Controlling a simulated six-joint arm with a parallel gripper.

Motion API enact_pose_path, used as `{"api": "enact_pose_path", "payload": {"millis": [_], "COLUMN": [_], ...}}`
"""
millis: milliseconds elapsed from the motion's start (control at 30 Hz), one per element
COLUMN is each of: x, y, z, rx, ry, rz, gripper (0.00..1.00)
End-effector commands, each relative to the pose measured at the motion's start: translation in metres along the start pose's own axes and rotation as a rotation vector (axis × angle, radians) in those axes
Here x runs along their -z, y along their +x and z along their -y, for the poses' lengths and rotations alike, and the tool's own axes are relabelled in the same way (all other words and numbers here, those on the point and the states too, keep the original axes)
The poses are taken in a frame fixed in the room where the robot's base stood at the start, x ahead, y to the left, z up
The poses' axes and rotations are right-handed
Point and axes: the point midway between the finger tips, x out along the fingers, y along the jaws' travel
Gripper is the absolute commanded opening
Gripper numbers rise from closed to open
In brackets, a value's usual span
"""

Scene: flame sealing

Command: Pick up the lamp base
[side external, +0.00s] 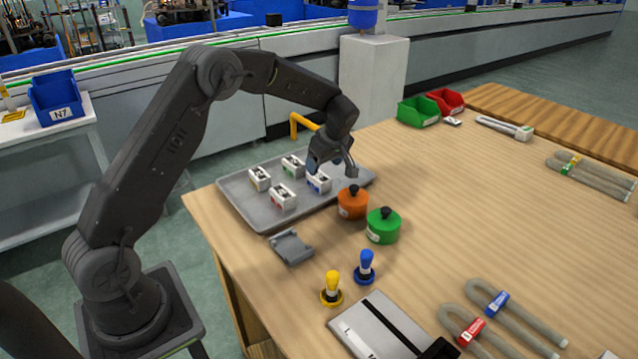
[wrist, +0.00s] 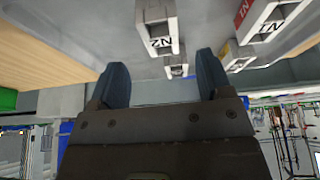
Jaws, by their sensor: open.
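Several small white blocks with dark tops and coloured labels sit on a grey metal tray (side external: 240,211) in the side view. I cannot tell for certain which object is the lamp base. The blue-labelled white block (side external: 319,183) is closest to my gripper (side external: 331,169), which is just above it, partly covering it. In the wrist view, a white block marked N2 (wrist: 159,35) lies beyond and between the fingertips of my gripper (wrist: 162,72). The fingers are apart with nothing between them. Whether they touch the block is unclear.
An orange pot (side external: 352,205) and a green pot (side external: 383,229) with black knobs stand right of the tray. A grey bracket (side external: 291,247) and yellow (side external: 331,290) and blue (side external: 365,268) stamp-like pieces are in front. The table's middle right is clear.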

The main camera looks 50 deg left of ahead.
Motion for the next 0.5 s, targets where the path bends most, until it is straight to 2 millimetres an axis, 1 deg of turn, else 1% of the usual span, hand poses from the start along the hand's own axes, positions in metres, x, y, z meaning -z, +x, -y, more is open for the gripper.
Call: {"api": "enact_pose_path", "payload": {"millis": [167,400,500], "x": [0.0,-0.003,-0.002], "y": [0.012,0.047,0.055], "z": [0.001,0.003,0.002], "rx": [0.002,0.002,-0.001], "ry": [0.0,-0.001,-0.001], "rz": [0.0,0.001,-0.001], "gripper": [0.72,0.72,0.72]}}
